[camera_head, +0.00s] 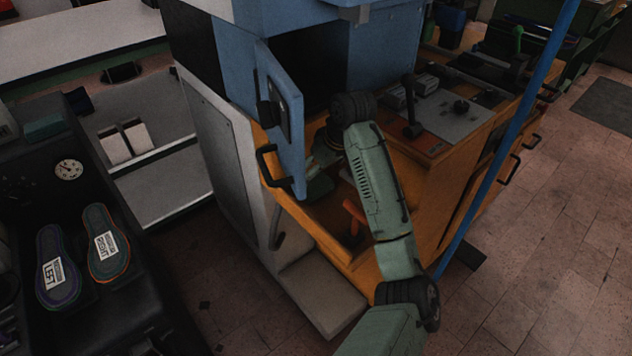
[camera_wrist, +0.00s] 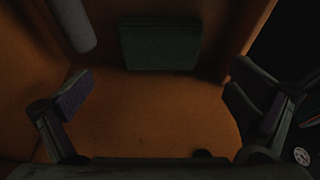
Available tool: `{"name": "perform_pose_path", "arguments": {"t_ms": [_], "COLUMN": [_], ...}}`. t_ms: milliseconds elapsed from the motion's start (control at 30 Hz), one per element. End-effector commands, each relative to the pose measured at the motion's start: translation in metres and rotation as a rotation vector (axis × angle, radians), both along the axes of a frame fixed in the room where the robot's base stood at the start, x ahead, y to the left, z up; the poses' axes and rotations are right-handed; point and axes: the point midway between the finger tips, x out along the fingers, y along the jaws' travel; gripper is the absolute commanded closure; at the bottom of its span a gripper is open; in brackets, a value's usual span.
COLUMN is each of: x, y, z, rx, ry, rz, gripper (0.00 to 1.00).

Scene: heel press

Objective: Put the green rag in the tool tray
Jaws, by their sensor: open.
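A dark green folded piece that looks like the green rag (camera_wrist: 160,45) lies on an orange surface at the top of the wrist view. A green patch, likely the same rag (camera_head: 319,187), shows low in the orange bay of the machine in the head view, behind the blue door's edge. My gripper (camera_wrist: 168,100) is open and empty, its fingers wide apart, with the rag beyond them. In the head view my gripper (camera_head: 322,160) is inside the bay, partly hidden by my wrist and the door. I cannot tell which surface is the tool tray.
The blue door (camera_head: 290,125) stands open beside my gripper. An orange-red lever (camera_head: 353,213) is close below my wrist. A blue pole (camera_head: 500,150) rises at the right. A dark bench (camera_head: 110,300) at the left holds two insoles. A grey cylinder (camera_wrist: 73,22) hangs near the rag.

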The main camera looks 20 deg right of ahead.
Motion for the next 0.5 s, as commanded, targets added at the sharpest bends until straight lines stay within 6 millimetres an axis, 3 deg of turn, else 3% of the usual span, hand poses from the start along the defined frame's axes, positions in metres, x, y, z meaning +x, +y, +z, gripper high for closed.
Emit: {"name": "perform_pose_path", "arguments": {"t_ms": [233,500], "x": [-0.017,-0.024], "y": [-0.006,-0.009], "z": [0.044,0.060], "rx": [-0.002,0.000], "ry": [-0.002,0.001], "rz": [0.001,0.000], "gripper": [0.00,0.00]}}
